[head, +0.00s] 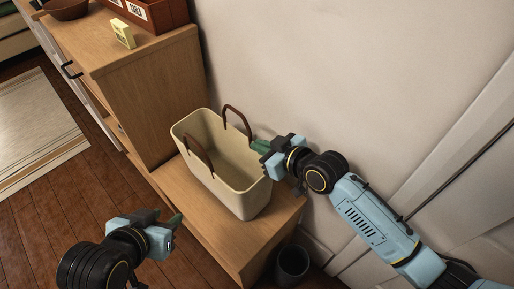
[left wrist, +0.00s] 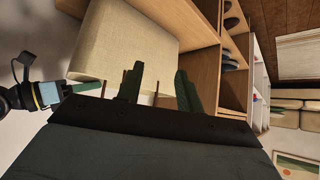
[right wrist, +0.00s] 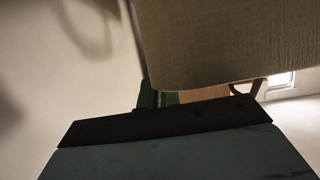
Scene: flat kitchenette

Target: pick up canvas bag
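The canvas bag (head: 232,175) is cream with two brown handles. It stands upright, open and apparently empty, on a low wooden bench (head: 225,240). It also fills much of the left wrist view (left wrist: 120,40) and the upper right of the right wrist view (right wrist: 230,40). My right gripper (head: 262,147) is at the bag's right end, near the rim, its green fingers pointing at the bag. Its fingers are partly hidden, so its opening and any contact are unclear. My left gripper (head: 172,219) is open and empty, apart from the bag at its lower left.
A taller wooden cabinet (head: 160,105) stands left of the bag, carrying a yellow carton (head: 123,33), a brown bowl (head: 65,8) and a red-brown box (head: 150,12). The wall (head: 330,70) is close behind the bag. A dark bin (head: 292,263) stands by the bench's right end. Open floor lies left.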

